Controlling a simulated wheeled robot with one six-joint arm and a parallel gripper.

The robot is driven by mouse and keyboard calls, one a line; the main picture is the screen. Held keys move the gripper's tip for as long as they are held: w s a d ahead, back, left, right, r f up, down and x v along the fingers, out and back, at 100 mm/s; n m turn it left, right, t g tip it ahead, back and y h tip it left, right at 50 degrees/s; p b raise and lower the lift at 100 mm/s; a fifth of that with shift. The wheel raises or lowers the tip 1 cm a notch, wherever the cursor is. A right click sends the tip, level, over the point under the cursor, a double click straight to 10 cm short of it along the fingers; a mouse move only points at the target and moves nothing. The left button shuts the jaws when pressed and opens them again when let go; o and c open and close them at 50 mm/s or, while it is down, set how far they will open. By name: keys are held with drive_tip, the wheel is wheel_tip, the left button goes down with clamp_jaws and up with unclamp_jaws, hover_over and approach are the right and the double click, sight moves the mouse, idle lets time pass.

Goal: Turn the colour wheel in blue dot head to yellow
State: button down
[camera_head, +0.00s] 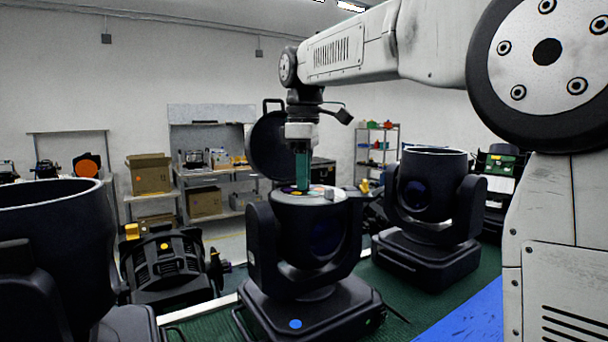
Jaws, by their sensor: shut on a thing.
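The blue dot head (262,244) stands in the middle of the bench, with a blue dot (295,324) on the front of its base. Its round black lid (264,150) stands open behind it. My gripper (302,184) points straight down into the open top. It is shut on the colour wheel (291,191), of which small coloured patches show at the rim of the opening. The fingertips and most of the wheel are hidden inside the head, so I cannot tell which colour is in the beam.
Another moving head (432,190) stands to the right, and a large dark housing (50,240) at the near left. Shelves with boxes (150,174) are behind. A blue strip (470,318) is clear at the right.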

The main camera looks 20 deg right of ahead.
drive_tip(key=n, duration=0.5)
drive_tip(key=shift+r+n, duration=0.1)
drive_tip(key=shift+n, duration=0.2)
drive_tip(key=n, duration=0.5)
drive_tip(key=shift+n, duration=0.3)
drive_tip(key=c, duration=1.3)
unclamp_jaws()
drive_tip(key=shift+o, duration=0.2)
wheel_tip(320, 180, up, 8)
drive_tip(key=shift+f, duration=0.15)
